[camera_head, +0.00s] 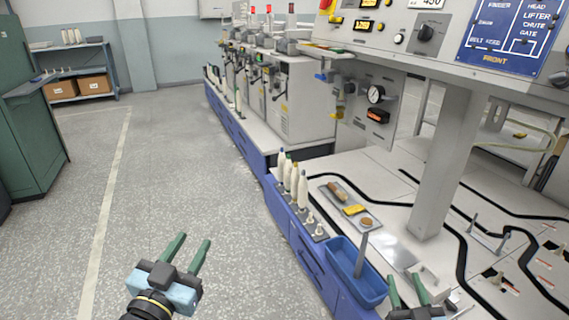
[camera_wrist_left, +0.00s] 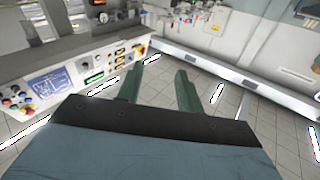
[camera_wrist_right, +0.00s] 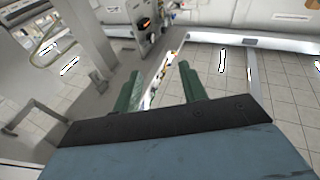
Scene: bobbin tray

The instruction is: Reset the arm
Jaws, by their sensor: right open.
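My left gripper (camera_head: 188,254) is over the open floor at the lower middle of the head view. Its two green fingers stand apart with nothing between them, as the left wrist view (camera_wrist_left: 160,88) also shows. My right gripper (camera_head: 408,290) is at the bottom right of the head view, beside the blue bin and over the machine's front edge. Its green fingers are apart and empty in the right wrist view (camera_wrist_right: 158,90). Its lower part is cut off by the frame's bottom edge.
A blue bin (camera_head: 342,284) with a grey upright piece in it stands near my right gripper. Behind it are white bobbins (camera_head: 302,190) on pegs and a grey tray (camera_head: 334,186) with small items. A grey post (camera_head: 447,165) rises at the right. The floor at left is clear.

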